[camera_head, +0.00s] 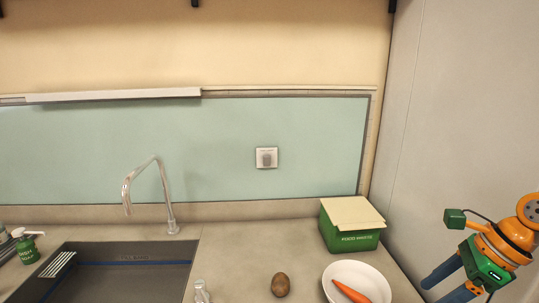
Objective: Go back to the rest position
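My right gripper (432,292) is at the lower right, on an orange and green arm. Its two blue fingers point down and to the left, with a gap between them and nothing visible held. It is to the right of a white bowl (337,272), apart from it in the picture. An orange carrot (350,292) lies in the bowl. My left gripper is not in view.
A green food waste bin (350,240) with a cream lid stands behind the bowl. A brown roundish item (280,285) lies on the counter. A dark sink (120,282), chrome faucet (168,200) and green pump bottle (27,248) are left. A grey wall (460,120) stands right.

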